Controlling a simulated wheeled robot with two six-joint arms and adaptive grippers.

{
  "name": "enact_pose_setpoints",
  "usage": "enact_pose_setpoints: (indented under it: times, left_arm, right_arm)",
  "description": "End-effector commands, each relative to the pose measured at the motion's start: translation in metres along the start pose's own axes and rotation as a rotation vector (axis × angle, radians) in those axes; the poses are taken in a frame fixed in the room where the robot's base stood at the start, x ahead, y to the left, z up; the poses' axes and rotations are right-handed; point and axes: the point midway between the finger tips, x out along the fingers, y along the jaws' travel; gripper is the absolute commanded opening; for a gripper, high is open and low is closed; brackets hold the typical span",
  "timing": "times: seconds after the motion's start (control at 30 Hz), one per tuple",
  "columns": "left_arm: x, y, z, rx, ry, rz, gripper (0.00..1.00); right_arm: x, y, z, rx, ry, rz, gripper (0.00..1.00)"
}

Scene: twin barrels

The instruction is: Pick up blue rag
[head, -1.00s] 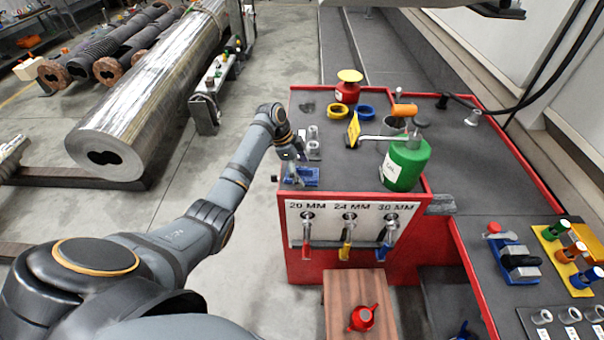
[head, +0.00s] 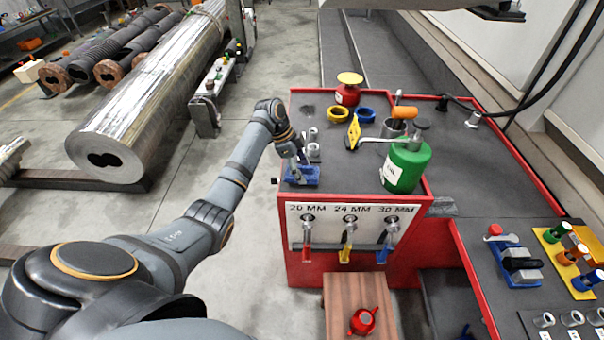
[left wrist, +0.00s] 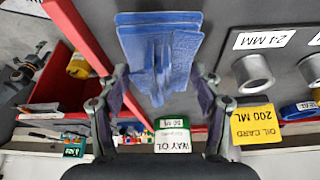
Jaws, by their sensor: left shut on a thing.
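The blue rag (head: 304,177) lies at the left front corner of the red-edged bench top in the head view. In the left wrist view the rag (left wrist: 188,50) is a flat blue cloth with a raised fold in its middle. My left gripper (head: 294,158) reaches down onto the rag from above. In the left wrist view my left gripper (left wrist: 162,85) has a finger on each side of the raised fold and is shut on the rag. The rag still appears to rest on the bench. My right gripper is not in view.
Grey metal sleeves (head: 313,149) stand just behind the rag. A yellow oil card (head: 354,131) and a green oil can (head: 406,165) stand to the right. A panel with labelled handles (head: 349,232) is on the bench front.

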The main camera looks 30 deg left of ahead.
Motion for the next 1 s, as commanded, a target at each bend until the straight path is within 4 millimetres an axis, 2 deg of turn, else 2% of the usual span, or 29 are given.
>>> enact_pose_setpoints:
  times: [0.07,0.3,0.37,0.5,0.7,1.0]
  left_arm:
    - [-0.013,-0.002,-0.005,0.003,0.000,-0.006,0.33]
    - [-0.068,0.052,-0.034,0.007,-0.002,-0.005,0.33]
    - [-0.071,0.070,-0.037,0.005,-0.003,-0.001,0.33]
    - [-0.091,0.106,-0.050,0.002,-0.003,0.002,0.33]
    - [-0.098,0.134,-0.057,0.000,-0.001,0.001,0.33]
    - [-0.098,0.140,-0.058,0.000,0.000,0.001,0.33]
  right_arm:
    - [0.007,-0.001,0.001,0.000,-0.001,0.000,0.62]
    - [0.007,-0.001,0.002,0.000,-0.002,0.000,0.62]
    - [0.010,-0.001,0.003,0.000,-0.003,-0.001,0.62]
    - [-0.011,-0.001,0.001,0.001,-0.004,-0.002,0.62]
    - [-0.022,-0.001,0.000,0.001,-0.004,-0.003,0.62]
    - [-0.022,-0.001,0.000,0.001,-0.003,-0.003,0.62]
